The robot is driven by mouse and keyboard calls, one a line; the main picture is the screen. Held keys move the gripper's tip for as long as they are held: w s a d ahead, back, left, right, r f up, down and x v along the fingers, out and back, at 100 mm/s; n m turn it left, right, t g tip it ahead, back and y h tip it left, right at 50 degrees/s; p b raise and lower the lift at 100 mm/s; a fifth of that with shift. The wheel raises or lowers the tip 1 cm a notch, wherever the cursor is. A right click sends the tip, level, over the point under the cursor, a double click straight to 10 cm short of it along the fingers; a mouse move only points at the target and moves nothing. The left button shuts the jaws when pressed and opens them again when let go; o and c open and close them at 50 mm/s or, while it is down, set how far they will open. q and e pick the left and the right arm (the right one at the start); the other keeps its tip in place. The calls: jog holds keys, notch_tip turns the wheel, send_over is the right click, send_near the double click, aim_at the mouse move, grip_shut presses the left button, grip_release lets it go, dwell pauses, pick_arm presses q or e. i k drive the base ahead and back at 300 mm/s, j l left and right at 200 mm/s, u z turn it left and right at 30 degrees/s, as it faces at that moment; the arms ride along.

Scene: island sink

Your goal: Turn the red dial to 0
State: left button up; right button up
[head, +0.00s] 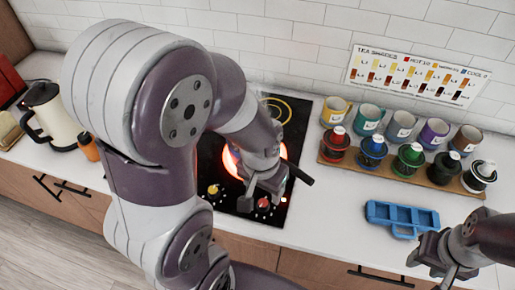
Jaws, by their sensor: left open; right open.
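The red dial (263,203) is a small knob near the front edge of the black cooktop (220,215). A yellow dial (213,190) sits to its left. My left gripper (262,197) is open and points down at the red dial, its fingertips close around or just above it; I cannot tell whether they touch it. The dial's setting is too small to read. A burner glows orange-red (229,162) behind my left wrist, which hides part of it. My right gripper (447,274) is open and empty at the lower right, in front of the blue tray.
A blue tray (385,212) lies on the white counter right of the cooktop. Colored mugs (370,119) and a wooden rack (438,180) of lidded jars stand behind it. A kettle (57,118) and orange bottle (89,147) stand at the left. A dark handle (300,174) is beside my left gripper.

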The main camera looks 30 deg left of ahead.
aim_at(263, 204)
jog(key=u, duration=1.5)
